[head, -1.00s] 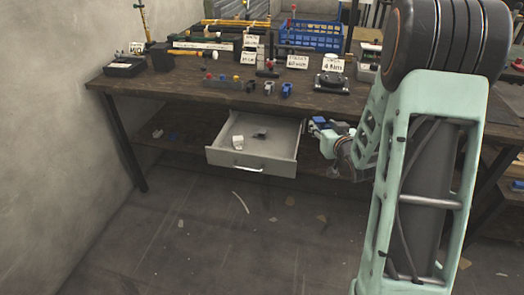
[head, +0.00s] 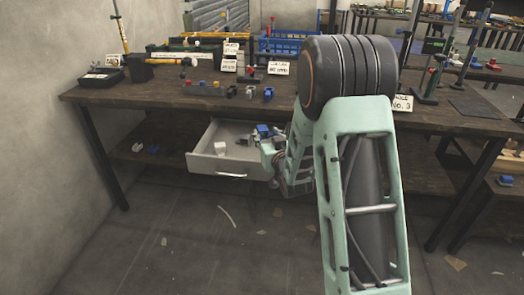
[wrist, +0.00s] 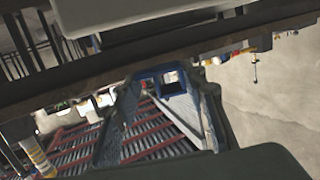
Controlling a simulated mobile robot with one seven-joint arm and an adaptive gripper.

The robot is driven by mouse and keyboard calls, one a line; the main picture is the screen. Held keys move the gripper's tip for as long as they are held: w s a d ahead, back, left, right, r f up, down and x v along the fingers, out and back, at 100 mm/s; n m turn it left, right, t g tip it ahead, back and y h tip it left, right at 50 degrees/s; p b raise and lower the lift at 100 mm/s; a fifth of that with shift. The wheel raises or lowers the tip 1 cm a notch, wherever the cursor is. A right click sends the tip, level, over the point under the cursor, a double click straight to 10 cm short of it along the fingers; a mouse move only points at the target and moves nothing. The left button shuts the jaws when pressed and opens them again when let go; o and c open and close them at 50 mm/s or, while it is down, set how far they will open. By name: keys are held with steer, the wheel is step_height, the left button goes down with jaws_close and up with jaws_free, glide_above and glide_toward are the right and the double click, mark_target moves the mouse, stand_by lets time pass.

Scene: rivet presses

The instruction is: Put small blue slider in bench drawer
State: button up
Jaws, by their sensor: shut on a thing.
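My gripper (head: 254,138) is over the right part of the open bench drawer (head: 232,172) in the head view. In the wrist view the small blue slider (wrist: 172,89), a dark blue piece with a square opening, sits between my fingertips, and they are shut on it. In the head view a blue patch shows at my gripper; I cannot tell if it is the slider. My arm hides the drawer's right end. A white block (head: 221,148) lies inside the drawer, and a small dark piece shows near my gripper.
The wooden bench top (head: 170,100) above the drawer carries signs, tools, a blue crate (head: 285,44) and several small sliders. The lower shelf (head: 150,162) holds small blue and white pieces. The floor in front is clear apart from scraps.

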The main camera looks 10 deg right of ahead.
steer(key=shift+w+a+f, duration=0.3)
steer(key=shift+a+f, duration=0.3)
steer(key=shift+f, duration=0.2)
step_height(320, 180, down, 3)
steer(key=shift+a+f+b, duration=0.15)
steer(key=shift+f+b, duration=0.05)
steer(key=shift+b, duration=0.6)
steer(key=shift+r, duration=0.1)
steer(key=shift+f+b, duration=0.35)
steer(key=shift+b, duration=0.05)
steer(key=shift+f+b, duration=0.3)
steer(key=shift+b, duration=0.15)
